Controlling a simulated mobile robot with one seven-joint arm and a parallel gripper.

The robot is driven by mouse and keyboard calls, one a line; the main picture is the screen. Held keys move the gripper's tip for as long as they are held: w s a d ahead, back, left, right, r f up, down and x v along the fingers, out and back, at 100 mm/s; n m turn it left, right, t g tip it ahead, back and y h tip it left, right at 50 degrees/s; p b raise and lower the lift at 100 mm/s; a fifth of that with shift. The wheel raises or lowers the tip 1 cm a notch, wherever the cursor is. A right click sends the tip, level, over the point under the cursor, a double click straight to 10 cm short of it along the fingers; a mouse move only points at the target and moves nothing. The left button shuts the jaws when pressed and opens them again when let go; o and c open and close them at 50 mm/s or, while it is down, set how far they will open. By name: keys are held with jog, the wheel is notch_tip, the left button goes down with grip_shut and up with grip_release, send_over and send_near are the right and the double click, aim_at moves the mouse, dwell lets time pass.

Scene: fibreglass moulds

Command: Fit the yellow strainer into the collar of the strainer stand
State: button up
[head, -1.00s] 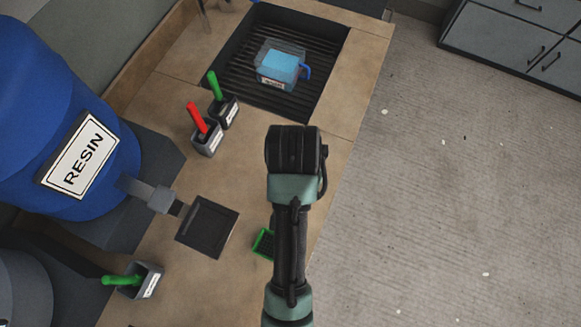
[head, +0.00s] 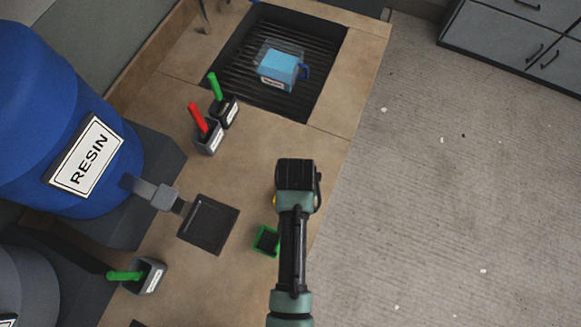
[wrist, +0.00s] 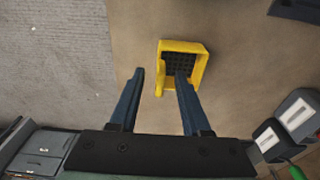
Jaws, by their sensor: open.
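The yellow strainer (wrist: 204,68), a squarish frame with dark mesh, lies on the brown bench top in the wrist view. In the head view only a sliver of yellow (head: 275,200) shows beside my arm. My gripper (wrist: 160,74) is open and empty above it. In the wrist view the right finger overlaps the mesh, the left finger is outside the strainer, and its left wall appears between them. Height and contact cannot be told. The fingers are hidden in the head view. I cannot clearly identify the strainer stand; thin grey legs (head: 205,16) show at the top edge.
A green-framed mesh piece (head: 266,240) lies close to my arm. A dark square tray (head: 208,224) sits under the blue resin drum's (head: 40,110) tap. Labelled cups with red (head: 197,118) and green (head: 215,86) handles stand farther back.

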grip_shut()
jog(key=shift+r, duration=0.1)
dwell(0.4)
